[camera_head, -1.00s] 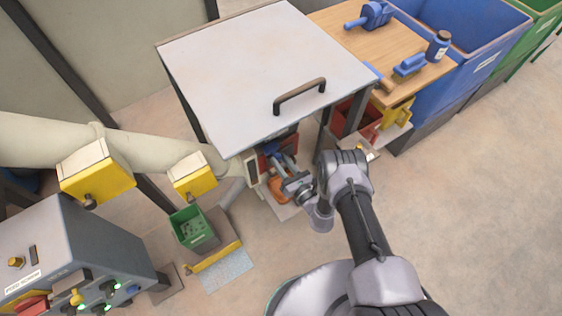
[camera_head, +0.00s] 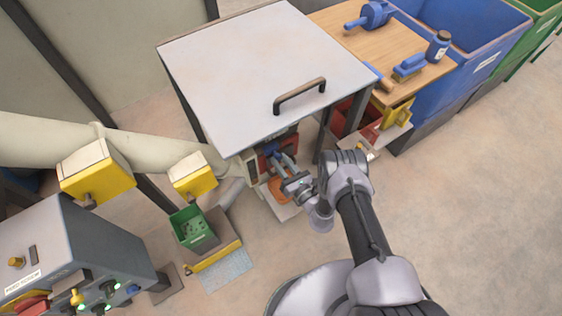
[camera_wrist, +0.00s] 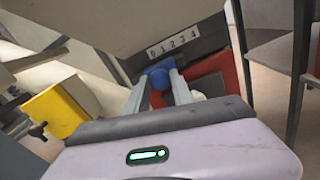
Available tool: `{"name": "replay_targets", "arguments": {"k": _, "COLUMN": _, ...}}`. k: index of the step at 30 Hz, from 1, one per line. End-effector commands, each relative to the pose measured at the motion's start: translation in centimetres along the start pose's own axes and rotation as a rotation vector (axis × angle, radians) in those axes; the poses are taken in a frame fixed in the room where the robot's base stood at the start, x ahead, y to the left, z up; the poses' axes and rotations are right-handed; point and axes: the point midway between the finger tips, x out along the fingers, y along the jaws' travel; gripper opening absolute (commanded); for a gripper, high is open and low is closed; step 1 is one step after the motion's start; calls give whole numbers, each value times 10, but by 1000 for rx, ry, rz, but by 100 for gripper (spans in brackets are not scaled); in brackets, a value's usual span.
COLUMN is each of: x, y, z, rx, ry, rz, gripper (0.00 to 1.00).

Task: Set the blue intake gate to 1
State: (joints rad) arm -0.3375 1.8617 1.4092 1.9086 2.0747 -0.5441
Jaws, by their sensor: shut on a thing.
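The pale hopper lid (camera_head: 250,60) with a dark handle (camera_head: 300,96) overhangs my gripper. Dark legs flank it. A yellow box (camera_head: 193,178) and a green bin (camera_head: 192,230) stand to the left. A wooden bench (camera_head: 385,55) with blue tools is at the right. The floor at right is clear.

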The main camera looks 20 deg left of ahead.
Motion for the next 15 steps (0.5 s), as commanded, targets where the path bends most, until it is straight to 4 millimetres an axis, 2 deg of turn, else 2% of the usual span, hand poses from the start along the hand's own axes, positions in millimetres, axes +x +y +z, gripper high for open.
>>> {"name": "replay_targets", "arguments": {"k": 6, "x": 0, "y": -20, "z": 1, "rx": 1, "ry": 0, "rz": -2, "gripper": 0}}
{"name": "replay_targets", "arguments": {"k": 13, "x": -1, "y": -20, "z": 3, "rx": 1, "ry": 3, "rz": -1, "gripper": 0}}
{"name": "replay_targets", "arguments": {"k": 14, "x": -1, "y": -19, "z": 3, "rx": 1, "ry": 3, "rz": 0, "gripper": 32}}
{"name": "replay_targets", "arguments": {"k": 15, "x": -1, "y": -19, "z": 3, "rx": 1, "ry": 3, "rz": 0, "gripper": 40}}
